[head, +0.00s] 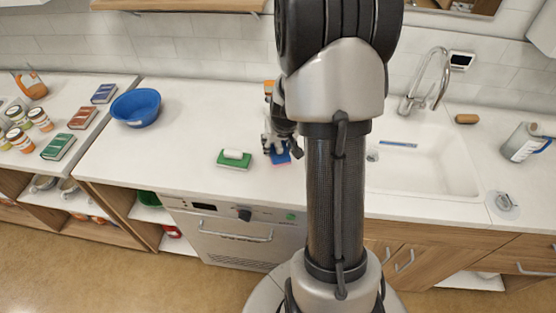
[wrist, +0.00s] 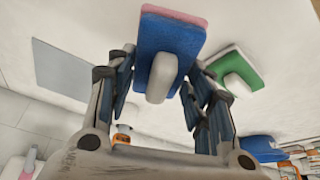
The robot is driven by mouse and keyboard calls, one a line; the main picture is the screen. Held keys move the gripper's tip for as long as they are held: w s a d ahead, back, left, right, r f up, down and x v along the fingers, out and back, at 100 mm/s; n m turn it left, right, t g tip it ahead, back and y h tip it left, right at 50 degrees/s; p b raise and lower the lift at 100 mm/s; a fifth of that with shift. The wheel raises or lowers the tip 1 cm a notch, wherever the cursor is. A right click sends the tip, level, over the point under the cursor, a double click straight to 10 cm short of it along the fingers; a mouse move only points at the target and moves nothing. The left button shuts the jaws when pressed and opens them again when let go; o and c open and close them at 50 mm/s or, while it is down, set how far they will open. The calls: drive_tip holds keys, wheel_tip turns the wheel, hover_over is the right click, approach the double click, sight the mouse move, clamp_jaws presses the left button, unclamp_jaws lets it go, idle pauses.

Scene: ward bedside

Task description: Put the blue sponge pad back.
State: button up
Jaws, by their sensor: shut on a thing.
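The blue sponge pad (head: 281,158) has a pinkish underside and a white grip. It is at my gripper (head: 277,147), partly hidden by the fingers in the head view. In the wrist view my gripper (wrist: 158,90) is shut on the blue sponge pad (wrist: 172,42), with its white grip between the fingers. I cannot tell whether the pad touches the counter. A green sponge pad (head: 234,163) with a white grip lies on the counter just left of my gripper; it also shows at the right in the wrist view (wrist: 238,72).
A flat grey rectangle (wrist: 62,75) shows on the counter in the wrist view. A blue bowl (head: 136,107) stands at left, the sink (head: 440,165) lies right behind my arm. An orange-topped bottle (head: 269,87) stands near the wall. The counter (head: 190,120) between bowl and green pad is clear.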

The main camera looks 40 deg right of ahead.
sight(278, 156)
drive_tip(key=shift+f+b, duration=1.4)
drive_tip(key=shift+f, duration=1.25)
drive_tip(key=shift+f, duration=0.15)
drive_tip(key=o, duration=0.9)
drive_tip(key=shift+o, duration=0.2)
